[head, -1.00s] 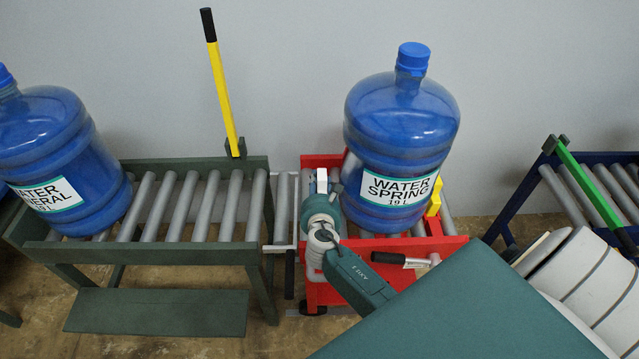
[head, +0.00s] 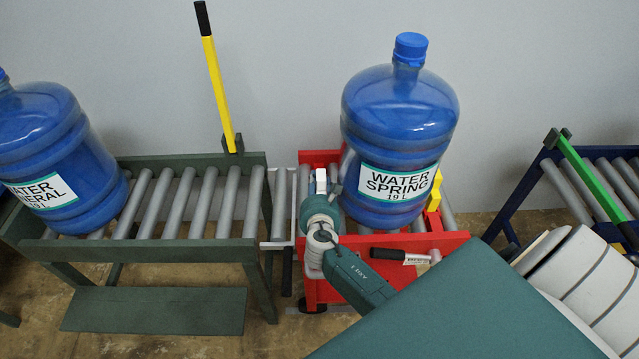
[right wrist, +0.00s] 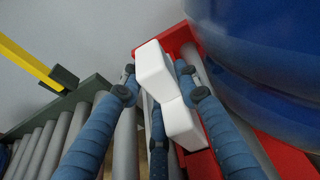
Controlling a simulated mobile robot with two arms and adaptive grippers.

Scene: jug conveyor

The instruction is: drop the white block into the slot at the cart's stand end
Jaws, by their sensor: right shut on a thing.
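In the head view, the white block (head: 321,182) is a small patch above my right gripper (head: 320,198). The gripper is over the left end of the red cart (head: 423,242), the end facing the green stand (head: 190,252). In the right wrist view, the block is just above the red end board (right wrist: 183,55). I cannot make out the slot; block and fingers cover that area. My left gripper is not in view.
A blue "Water Spring" jug (head: 398,130) stands on the cart, close right of my gripper. Another blue jug (head: 60,150) is on the green stand, whose yellow lever (head: 218,90) stands upright. A dark blue stand (head: 520,205) with a green bar is at right.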

